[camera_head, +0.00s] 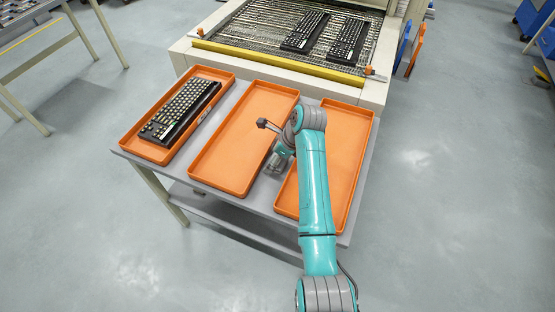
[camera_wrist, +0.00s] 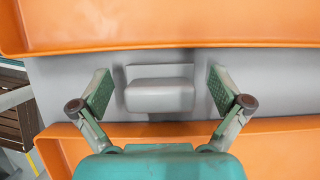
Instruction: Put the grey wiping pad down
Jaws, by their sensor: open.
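The grey wiping pad (camera_wrist: 160,97) lies on the grey table top (camera_wrist: 60,95), in the strip between two orange trays. In the wrist view it shows as a rounded grey block with a flatter grey part behind it. My gripper (camera_wrist: 160,86) is open, with one green-padded finger on each side of the pad and a visible gap on both sides. In the head view my gripper (camera_head: 280,160) is low between the middle and right trays, and the arm and gripper largely hide the pad there.
The middle orange tray (camera_head: 235,140) and right orange tray (camera_head: 350,150) look empty. The left orange tray (camera_head: 215,76) holds a black keyboard (camera_head: 180,110). Behind the table, a machine with a yellow bar (camera_head: 280,62) carries two keyboards on its mesh bed. A brown crate (camera_wrist: 15,125) shows at the wrist view's left.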

